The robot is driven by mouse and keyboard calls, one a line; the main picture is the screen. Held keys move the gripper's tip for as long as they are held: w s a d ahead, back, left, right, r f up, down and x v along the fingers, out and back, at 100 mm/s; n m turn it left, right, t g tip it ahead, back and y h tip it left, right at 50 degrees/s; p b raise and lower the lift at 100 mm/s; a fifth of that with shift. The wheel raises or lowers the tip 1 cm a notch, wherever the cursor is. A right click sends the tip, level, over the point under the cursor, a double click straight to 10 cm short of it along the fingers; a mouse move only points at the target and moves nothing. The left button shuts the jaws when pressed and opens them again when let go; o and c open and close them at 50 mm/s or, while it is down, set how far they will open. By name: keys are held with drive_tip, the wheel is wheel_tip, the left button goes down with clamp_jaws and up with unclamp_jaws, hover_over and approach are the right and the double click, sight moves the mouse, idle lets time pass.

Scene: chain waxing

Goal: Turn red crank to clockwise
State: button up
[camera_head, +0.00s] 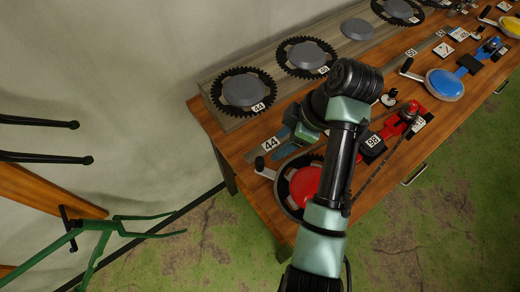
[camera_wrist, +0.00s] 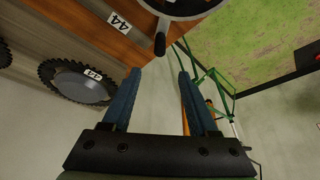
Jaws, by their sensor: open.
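The red crank (camera_head: 305,184) lies at the near left end of the wooden bench, a red disc inside a dark toothed ring. Its arm points left and ends in a black handle (camera_head: 260,164). My arm hides part of the disc's right side. In the wrist view, the black handle (camera_wrist: 160,43) hangs just beyond and between the blue fingertips. My gripper (camera_wrist: 158,73) is open, with nothing between its fingers. In the head view, my gripper (camera_head: 283,150) is partly hidden by my arm, just above and right of the handle.
Dark chainrings (camera_head: 243,92) sit on a raised ledge at the bench's back. A chain runs from the crank to a red derailleur part (camera_head: 402,118). A blue crank (camera_head: 444,84) lies farther right. A green stand (camera_head: 100,232) is on the floor at left.

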sight(261, 160)
drive_tip(key=x, duration=1.3)
drive_tip(key=shift+b, duration=0.4)
drive_tip(key=shift+r, duration=0.1)
clamp_jaws()
idle(0.6)
